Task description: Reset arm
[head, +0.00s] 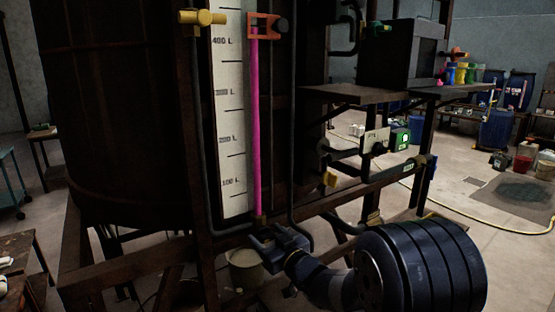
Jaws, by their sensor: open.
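My dark blue arm reaches in from the lower right of the head view. My gripper (264,243) is at the lower middle, in front of the foot of the level gauge (232,120). Its jaws are open, and I see nothing held between them. A pink column (256,130) stands upright along the gauge scale and ends just above my gripper. I cannot tell whether my gripper touches the pipework there. My thick arm links hide part of the floor at the lower right.
A large dark vat (115,110) stands on a brown frame at the left. A yellow valve (202,17) and an orange fitting (267,26) sit by the gauge top. A pale bucket (245,268) is below my gripper. A shelf (345,94) holds a dark box (408,55). Floor shows at right.

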